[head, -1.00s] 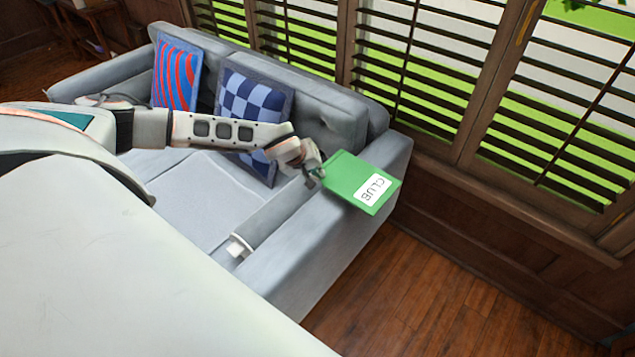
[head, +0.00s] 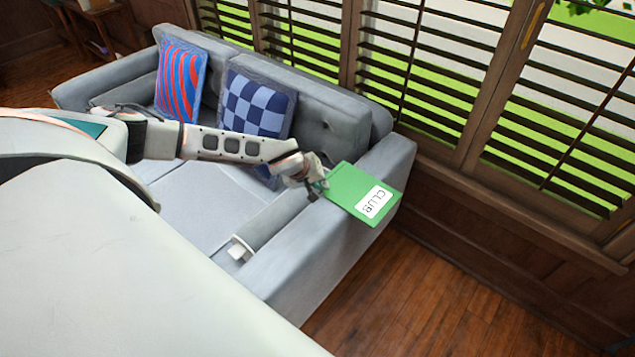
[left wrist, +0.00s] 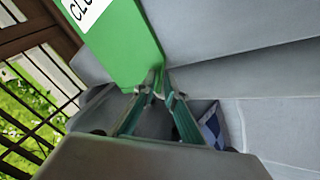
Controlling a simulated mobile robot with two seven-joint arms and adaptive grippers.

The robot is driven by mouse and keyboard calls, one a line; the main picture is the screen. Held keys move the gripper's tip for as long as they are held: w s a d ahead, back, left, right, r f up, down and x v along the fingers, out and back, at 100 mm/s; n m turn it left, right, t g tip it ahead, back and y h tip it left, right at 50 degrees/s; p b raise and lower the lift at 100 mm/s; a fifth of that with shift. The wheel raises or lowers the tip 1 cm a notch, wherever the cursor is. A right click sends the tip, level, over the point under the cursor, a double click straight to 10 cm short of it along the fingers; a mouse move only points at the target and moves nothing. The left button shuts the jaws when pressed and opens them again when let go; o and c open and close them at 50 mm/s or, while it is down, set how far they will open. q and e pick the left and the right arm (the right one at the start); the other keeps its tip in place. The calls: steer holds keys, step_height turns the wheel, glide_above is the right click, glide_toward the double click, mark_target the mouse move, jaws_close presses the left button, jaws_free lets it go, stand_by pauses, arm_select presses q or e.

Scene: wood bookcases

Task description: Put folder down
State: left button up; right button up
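The green folder (head: 345,188) has a white label reading "CLUB" and lies over the right armrest (head: 300,255) of the grey sofa in the head view. I cannot tell whether it touches the armrest. My left gripper (head: 322,187) is at the folder's left edge. In the left wrist view the fingers of the left gripper (left wrist: 160,92) close together at the near edge of the folder (left wrist: 125,45), and they appear shut on it. My right gripper is not in view.
A red-and-blue striped pillow (head: 181,78) and a blue checkered pillow (head: 255,102) lean on the sofa back. The seat (head: 205,205) has bare room. Slatted windows (head: 440,80) stand behind, and wood floor (head: 400,290) is clear at the right.

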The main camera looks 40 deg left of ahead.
arm_select(q)
steer(key=p+v, duration=0.1)
steer(key=v, duration=1.1)
steer(key=s+d+f+n+g+h, duration=0.1)
steer(key=s+d+n+h, duration=0.2)
steer(key=d, duration=0.6)
steer(key=s+d+n+g+h, duration=0.1)
steer(key=s+d+n+h, duration=0.2)
steer(key=d, duration=0.7)
steer(key=s+d+f+n+g+h, duration=0.15)
steer(key=s+d+h, duration=0.25)
steer(key=d, duration=0.5)
steer(key=d+r+n+t+h, duration=0.55)
steer(key=d+r+n, duration=0.35)
steer(key=n, duration=0.8)
steer(key=a+f+n+t+y, duration=0.3)
steer(key=a+f+n+y, duration=0.15)
steer(key=n, duration=0.65)
steer(key=a+f+n+t+y, duration=0.3)
steer(key=a+f+n+y, duration=0.15)
steer(key=n, duration=0.65)
steer(key=s+a+f+n+g+y, duration=0.3)
steer(key=s+a+f+n, duration=0.4)
steer(key=s+f+n, duration=0.3)
steer(key=shift+a+f+n+g+y, duration=0.2)
steer(key=shift+f+n+g+y, duration=0.2)
steer(key=shift+f+n+y, duration=0.45)
